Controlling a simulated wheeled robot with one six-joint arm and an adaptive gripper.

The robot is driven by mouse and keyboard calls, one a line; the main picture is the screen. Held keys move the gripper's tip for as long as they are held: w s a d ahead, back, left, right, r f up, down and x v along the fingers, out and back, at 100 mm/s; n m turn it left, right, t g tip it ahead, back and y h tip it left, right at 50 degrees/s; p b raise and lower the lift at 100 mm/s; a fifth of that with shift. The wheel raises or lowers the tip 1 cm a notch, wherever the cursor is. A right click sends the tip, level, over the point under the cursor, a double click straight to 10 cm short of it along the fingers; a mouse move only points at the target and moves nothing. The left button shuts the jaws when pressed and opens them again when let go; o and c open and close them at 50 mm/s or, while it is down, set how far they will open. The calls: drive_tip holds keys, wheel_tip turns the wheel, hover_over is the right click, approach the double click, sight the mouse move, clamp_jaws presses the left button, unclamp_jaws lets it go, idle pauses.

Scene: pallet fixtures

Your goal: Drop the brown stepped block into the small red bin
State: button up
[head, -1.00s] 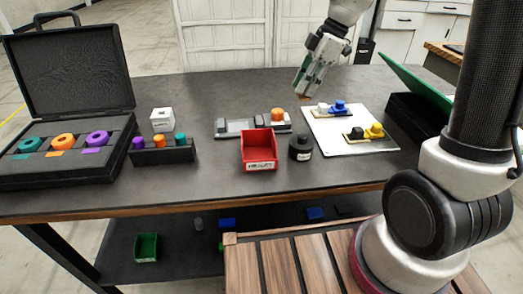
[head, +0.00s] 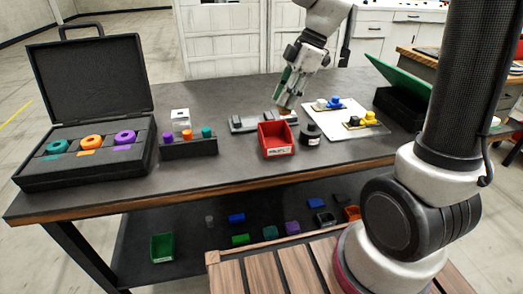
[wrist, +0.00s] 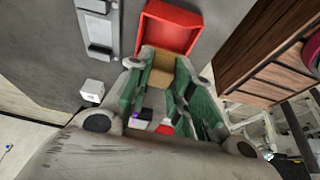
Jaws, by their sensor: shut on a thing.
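The brown stepped block (wrist: 160,72) is between the green fingertips of my gripper (wrist: 161,78) in the wrist view, with its sides partly covered by the fingers. In the head view my gripper (head: 285,104) points down, above the table just behind the small red bin (head: 276,140). The block is hard to make out there. The red bin is open-topped, with a white label on its front. In the wrist view the red bin (wrist: 188,34) lies beyond the fingertips, and the block overlaps its near edge in the picture. I cannot tell their height gap.
A grey fixture (head: 244,125) lies behind the bin on its left. A dark round weight (head: 310,134) stands close at its right. A white board (head: 367,133) with blue and yellow parts is farther right. A black case (head: 85,164) stands at the left.

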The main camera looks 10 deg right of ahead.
drive_tip(key=shift+s+a+f, duration=0.2)
drive_tip(key=shift+s+f, duration=0.1)
drive_tip(key=shift+f, duration=2.8)
drive_tip(key=o, duration=1)
drive_tip(key=shift+o, duration=0.2)
drive_tip(key=shift+r, duration=0.15)
